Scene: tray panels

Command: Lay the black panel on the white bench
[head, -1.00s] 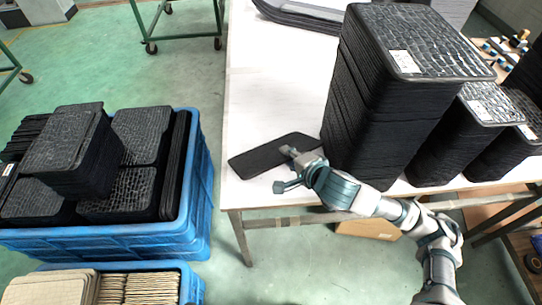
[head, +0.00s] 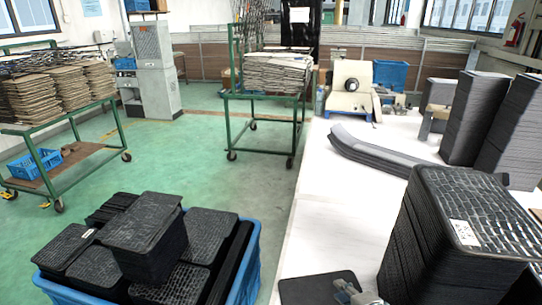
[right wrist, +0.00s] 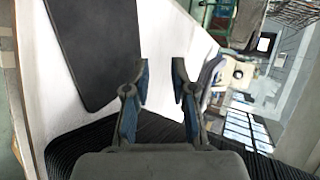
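The black panel (head: 318,288) lies flat on the white bench (head: 322,215), left of the tall black stack, cut by the bottom edge of the head view. In the right wrist view the panel (right wrist: 98,50) lies on the white surface at upper left, beside the fingers and apart from them. My right gripper (head: 350,294) shows only in part in the head view, at the panel's right side. In the right wrist view its two fingers (right wrist: 160,82) stand apart with nothing between them. My left gripper is not in view.
A tall stack of black panels (head: 440,240) stands right of the gripper. Curved dark strips (head: 372,152) lie further back on the bench. A blue crate (head: 250,262) of black panels stands on the floor at left. Green carts (head: 265,97) stand behind. The bench's left middle is clear.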

